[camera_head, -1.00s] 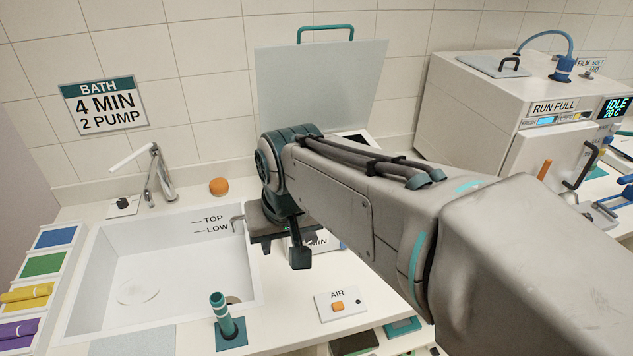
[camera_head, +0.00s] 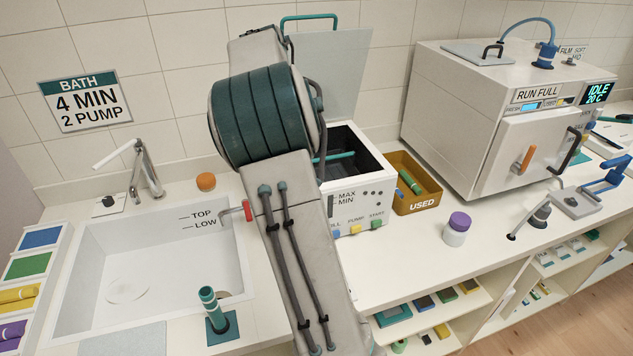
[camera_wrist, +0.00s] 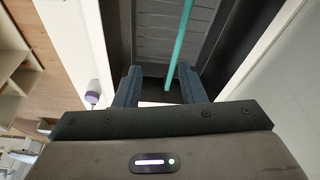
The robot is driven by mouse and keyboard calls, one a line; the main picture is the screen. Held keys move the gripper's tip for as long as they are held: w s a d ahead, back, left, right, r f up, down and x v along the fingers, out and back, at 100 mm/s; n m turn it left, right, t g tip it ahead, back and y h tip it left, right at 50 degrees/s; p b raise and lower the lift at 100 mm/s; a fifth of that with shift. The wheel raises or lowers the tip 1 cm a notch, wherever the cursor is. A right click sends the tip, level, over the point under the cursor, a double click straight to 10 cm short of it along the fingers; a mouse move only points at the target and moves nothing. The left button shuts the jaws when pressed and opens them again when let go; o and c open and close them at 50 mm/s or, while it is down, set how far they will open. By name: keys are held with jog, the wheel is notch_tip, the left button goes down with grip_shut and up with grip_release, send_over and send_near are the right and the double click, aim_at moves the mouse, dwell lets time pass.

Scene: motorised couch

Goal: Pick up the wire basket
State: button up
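The wire basket appears to sit inside the open white tank (camera_head: 352,208); its teal handle bar (camera_head: 338,157) shows at the tank mouth. The wrist view looks down into the dark tank, where the teal bar (camera_wrist: 180,45) runs lengthwise over a grey slatted surface (camera_wrist: 172,22). I cannot tell basket mesh from tank floor there. My gripper (camera_wrist: 160,70) is open, its two dark fingers apart, with the near end of the bar between them in the picture. No contact shows. In the head view my arm hides the gripper.
The tank's raised lid (camera_head: 335,75) stands behind it. A yellow USED bin (camera_head: 418,205) and a purple-capped jar (camera_head: 456,229) are to the right, before the RUN FULL machine (camera_head: 500,120). The sink (camera_head: 140,275) is left, with a red-tipped hook (camera_head: 246,211) at its rim.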

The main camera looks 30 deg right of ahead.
jog(key=w+d+f+m, duration=0.1)
jog(key=f, duration=0.2)
jog(key=d+f, duration=0.2)
jog(key=f, duration=0.1)
jog(key=w+d+f+m+h+p, duration=0.1)
jog(key=d+f, duration=0.1)
jog(key=shift+w+d+f+m+g, duration=0.2)
jog(key=shift+w+f+m+g, duration=0.1)
jog(key=shift+f+g, duration=0.1)
jog(key=shift+p+x, duration=1.15)
jog(key=shift+x, duration=1.55)
jog(key=shift+w+d+r, duration=0.1)
jog(key=shift+d, duration=0.05)
grip_shut()
